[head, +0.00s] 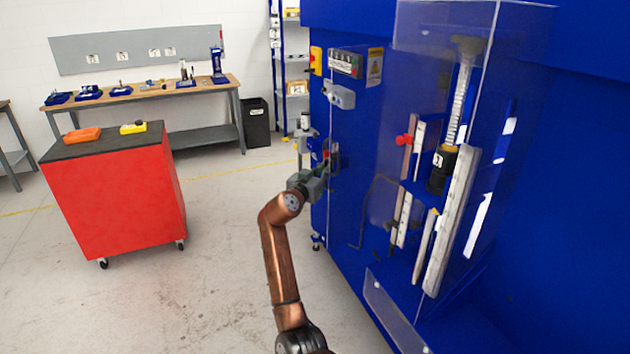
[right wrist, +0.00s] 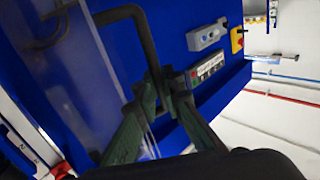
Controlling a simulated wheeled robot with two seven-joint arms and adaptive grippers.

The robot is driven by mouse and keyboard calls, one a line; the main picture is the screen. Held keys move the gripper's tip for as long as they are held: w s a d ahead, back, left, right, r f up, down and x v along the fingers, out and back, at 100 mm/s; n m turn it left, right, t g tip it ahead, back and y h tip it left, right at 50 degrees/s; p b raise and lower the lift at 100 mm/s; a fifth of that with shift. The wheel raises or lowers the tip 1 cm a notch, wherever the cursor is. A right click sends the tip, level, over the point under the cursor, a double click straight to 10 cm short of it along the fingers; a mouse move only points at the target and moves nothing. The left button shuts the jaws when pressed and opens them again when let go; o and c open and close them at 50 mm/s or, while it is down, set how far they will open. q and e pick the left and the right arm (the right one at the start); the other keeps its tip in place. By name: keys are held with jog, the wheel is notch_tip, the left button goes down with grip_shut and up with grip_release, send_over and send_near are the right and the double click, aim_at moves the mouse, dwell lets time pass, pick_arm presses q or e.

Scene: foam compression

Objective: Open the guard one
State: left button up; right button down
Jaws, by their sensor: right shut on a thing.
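A blue test machine (head: 345,120) stands on the right with a clear guard panel (head: 440,60) on its front. My right gripper (head: 327,163) reaches up to the machine's left side, below the control box. In the right wrist view, my right gripper (right wrist: 160,90) is shut on a black bar handle (right wrist: 128,12), beside a clear panel edge. The part of the handle between the fingers is hidden. I cannot tell from the label which guard is number one. My left gripper is not in view.
A red cart (head: 115,205) with a black top stands at the left, with clear floor between it and the machine. A workbench (head: 150,95) is along the back wall. A grey knob box (head: 340,95) sits above my right gripper.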

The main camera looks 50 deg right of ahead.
jog(key=shift+w+d+r+b, duration=0.1)
jog(key=shift+w+d+b, duration=0.45)
jog(key=shift+d, duration=0.25)
jog(key=shift+w, duration=0.1)
jog(key=c, duration=2.3)
grip_release()
jog(key=shift+c, duration=0.2)
jog(key=shift+r, duration=0.1)
